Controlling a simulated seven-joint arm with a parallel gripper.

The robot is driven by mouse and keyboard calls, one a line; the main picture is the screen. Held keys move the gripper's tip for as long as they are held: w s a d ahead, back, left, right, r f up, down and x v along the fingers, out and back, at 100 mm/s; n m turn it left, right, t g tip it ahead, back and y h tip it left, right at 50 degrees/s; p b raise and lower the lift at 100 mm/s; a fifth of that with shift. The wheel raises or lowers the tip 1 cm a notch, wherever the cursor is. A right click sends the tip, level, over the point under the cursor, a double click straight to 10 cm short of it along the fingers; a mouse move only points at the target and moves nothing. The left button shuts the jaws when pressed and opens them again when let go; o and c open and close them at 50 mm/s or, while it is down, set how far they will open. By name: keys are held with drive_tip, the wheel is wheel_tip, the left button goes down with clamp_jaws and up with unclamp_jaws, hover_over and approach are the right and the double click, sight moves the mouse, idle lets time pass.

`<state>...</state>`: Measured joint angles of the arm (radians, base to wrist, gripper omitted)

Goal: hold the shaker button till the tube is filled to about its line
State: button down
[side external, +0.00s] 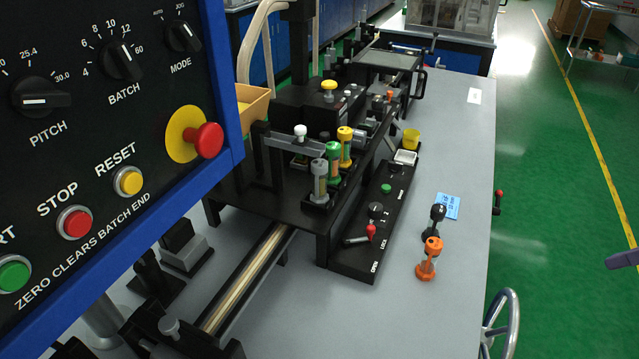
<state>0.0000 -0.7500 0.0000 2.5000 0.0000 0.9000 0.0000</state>
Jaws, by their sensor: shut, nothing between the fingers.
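A black control box (362,245) on the bench carries a small green push button (386,188), which may be the shaker button; its label is too small to read. A black knob (376,211) and a red-tipped lever (370,232) by the words OPEN and LOCK sit nearer on the box. Tube-like parts with grey (319,180), green (333,160) and yellow (345,145) caps stand upright on the black machine behind it. I cannot tell which tube is meant, nor see a fill line or level. My gripper is not recognisable in view.
A yellow cup (411,138) stands behind the box. A large control panel (110,130) blocks the left. The bench's right side is mostly clear.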

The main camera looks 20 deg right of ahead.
idle(0.3)
drive_tip(key=w+d+r+n+t+h, duration=0.1)
drive_tip(key=w+d+r+t+h, duration=0.2)
drive_tip(key=w+r, duration=0.85)
drive_tip(key=w+a+n+t+y, duration=0.1)
drive_tip(key=w+a+n+t, duration=0.15)
drive_tip(key=w, duration=1.35)
drive_tip(key=w+a+f+n+y, duration=0.1)
drive_tip(key=w+a+f+n, duration=0.15)
drive_tip(key=w, duration=0.35)
drive_tip(key=w+a+f+n, duration=0.1)
drive_tip(key=w+a+f, duration=0.25)
drive_tip(key=w, duration=0.35)
drive_tip(key=w+a+f+n+g, duration=0.1)
drive_tip(key=w+a+f+g, duration=0.1)
drive_tip(key=f, duration=1)
drive_tip(key=shift+w+a+y, duration=0.3)
drive_tip(key=shift+w+a, duration=0.2)
drive_tip(key=shift+a, duration=0.45)
